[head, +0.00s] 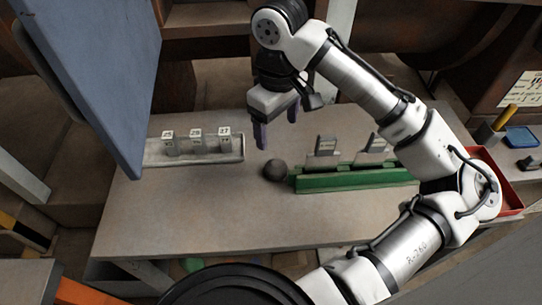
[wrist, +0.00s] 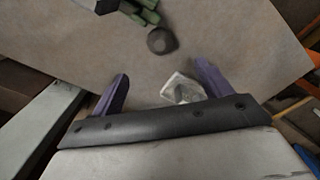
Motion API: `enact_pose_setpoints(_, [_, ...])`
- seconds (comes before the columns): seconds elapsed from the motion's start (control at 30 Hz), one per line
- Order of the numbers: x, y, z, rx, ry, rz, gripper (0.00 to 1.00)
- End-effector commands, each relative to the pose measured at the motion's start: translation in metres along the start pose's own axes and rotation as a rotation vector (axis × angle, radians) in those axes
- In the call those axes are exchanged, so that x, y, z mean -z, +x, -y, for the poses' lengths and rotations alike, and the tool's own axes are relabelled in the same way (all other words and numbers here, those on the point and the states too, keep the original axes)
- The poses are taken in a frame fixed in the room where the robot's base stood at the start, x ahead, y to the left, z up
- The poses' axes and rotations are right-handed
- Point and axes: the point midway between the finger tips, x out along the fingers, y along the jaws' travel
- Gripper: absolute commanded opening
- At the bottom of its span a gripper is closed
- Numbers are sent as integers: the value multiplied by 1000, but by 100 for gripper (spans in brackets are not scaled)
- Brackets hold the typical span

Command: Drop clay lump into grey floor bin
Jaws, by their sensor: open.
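The clay lump (head: 275,170) is a small dark grey-brown ball on the table, close to the left end of a green rack. In the wrist view the lump (wrist: 162,41) lies beyond my fingertips, near the end of the green rack. My gripper (head: 276,130) is above the table, a little behind the lump, with its purple fingers pointing down. It is open, with nothing held between the fingers (wrist: 161,82); the lump is apart from them. I cannot make out a grey floor bin in either view.
The green rack (head: 355,180) holds upright grey cards. A pale tray (head: 195,152) with numbered blocks stands left. A blue panel (head: 95,70) overhangs the table's left side. A red tray (head: 497,178) is at the right. The table (head: 210,225) is clear at front.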

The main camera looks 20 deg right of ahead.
Motion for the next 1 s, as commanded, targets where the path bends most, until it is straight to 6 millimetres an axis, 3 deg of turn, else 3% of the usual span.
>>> enact_pose_setpoints(0.4, [1, 72, 0, 1, 0, -2, 78])
enact_pose_setpoints(0.67, [2, 89, 0, 2, -1, -1, 78])
enact_pose_setpoints(1.0, [3, 130, -2, 1, -1, -3, 78])
